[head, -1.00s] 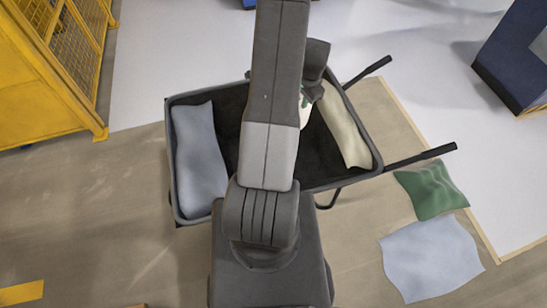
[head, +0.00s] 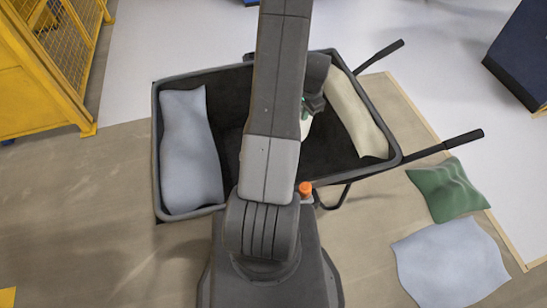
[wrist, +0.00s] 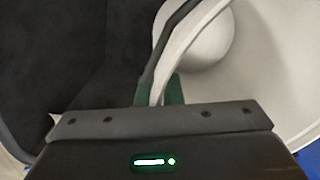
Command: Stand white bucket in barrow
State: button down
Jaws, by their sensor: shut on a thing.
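The barrow (head: 156,150) is a dark open tub with a grey rim and two black handles on the right, in the head view. My gripper (head: 306,108) is over the right half of its tub, mostly hidden behind my arm. A small part of the white bucket (head: 305,128) shows below the gripper. In the wrist view the bucket (wrist: 265,70) fills the right side, and my gripper (wrist: 160,92) is shut on its rim. The barrow's dark inside (wrist: 60,60) shows to the left. Whether the bucket touches the barrow's floor is hidden.
A grey-blue sack (head: 190,150) lies at the left in the barrow and a cream sack (head: 355,115) at the right. An orange-topped object (head: 305,188) stands by the front rim. A yellow cage (head: 40,90) is left.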

notch_tip(320, 180, down, 10)
jog(key=shift+f+b, duration=0.2)
jog(key=shift+b, duration=0.15)
jog(key=shift+f, duration=0.15)
jog(key=c, duration=1.6)
grip_release()
jog(key=r, duration=0.4)
jog(key=s+r, duration=0.1)
jog(key=r, duration=0.3)
jog(key=r+p, duration=0.1)
jog(key=r, duration=0.3)
jog(key=shift+s+d+r, duration=0.1)
jog(key=shift+s+d, duration=0.1)
jog(key=shift+d, duration=0.15)
